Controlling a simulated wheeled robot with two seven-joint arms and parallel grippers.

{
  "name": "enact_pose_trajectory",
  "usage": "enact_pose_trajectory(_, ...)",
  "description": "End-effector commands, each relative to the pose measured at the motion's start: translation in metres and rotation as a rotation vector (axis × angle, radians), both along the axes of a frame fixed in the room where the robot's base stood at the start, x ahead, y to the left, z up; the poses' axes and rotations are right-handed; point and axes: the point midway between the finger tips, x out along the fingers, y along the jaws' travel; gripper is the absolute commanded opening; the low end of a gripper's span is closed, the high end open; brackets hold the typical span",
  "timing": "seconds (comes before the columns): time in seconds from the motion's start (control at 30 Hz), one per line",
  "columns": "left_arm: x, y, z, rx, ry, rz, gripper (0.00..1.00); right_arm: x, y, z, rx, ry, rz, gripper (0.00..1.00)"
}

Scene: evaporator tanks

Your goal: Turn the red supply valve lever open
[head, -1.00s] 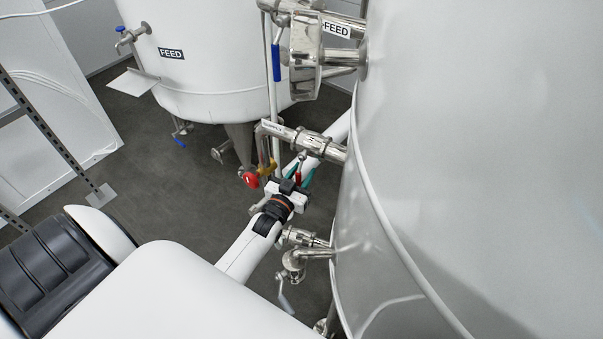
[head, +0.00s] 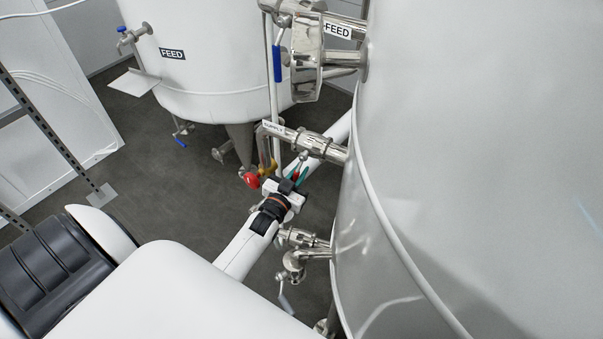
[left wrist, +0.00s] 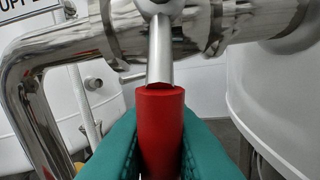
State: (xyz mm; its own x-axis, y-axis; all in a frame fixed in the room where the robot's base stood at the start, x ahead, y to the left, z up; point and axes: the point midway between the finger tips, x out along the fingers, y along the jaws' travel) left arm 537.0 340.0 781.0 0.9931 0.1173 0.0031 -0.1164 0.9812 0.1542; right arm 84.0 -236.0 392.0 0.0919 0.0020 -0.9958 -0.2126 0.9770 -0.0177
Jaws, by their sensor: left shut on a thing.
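The supply valve sits on a steel pipe labelled SUPPLY (head: 277,128), which runs into the large tank at the right. Its lever has a steel shaft (left wrist: 160,50) and a red grip sleeve (left wrist: 162,125) hanging down from the pipe. My left gripper (head: 296,178) is at the lever's lower end in the head view. In the left wrist view its teal fingers stand on both sides of the red sleeve and are shut on it. In the head view the gripper hides most of the sleeve. My right gripper is not in view.
Another red handle (head: 251,180) is just left of my left gripper. A lower steel valve (head: 295,262) projects from the large tank (head: 480,150) below it. The FEED tank (head: 200,80) stands behind. A metal rack (head: 50,130) is at the left. Open floor lies between.

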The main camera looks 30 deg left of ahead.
Motion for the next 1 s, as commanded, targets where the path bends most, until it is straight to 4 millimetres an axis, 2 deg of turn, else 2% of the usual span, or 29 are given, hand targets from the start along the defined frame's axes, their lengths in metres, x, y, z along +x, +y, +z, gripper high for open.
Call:
enact_pose_trajectory(0.47, -0.003, 0.028, 0.012, 0.441, 0.042, 0.001, 0.0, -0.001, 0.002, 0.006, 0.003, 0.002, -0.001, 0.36)
enact_pose_trajectory(1.0, -0.005, 0.05, 0.038, 0.953, 0.091, 0.002, 0.0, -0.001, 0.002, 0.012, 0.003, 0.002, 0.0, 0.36)
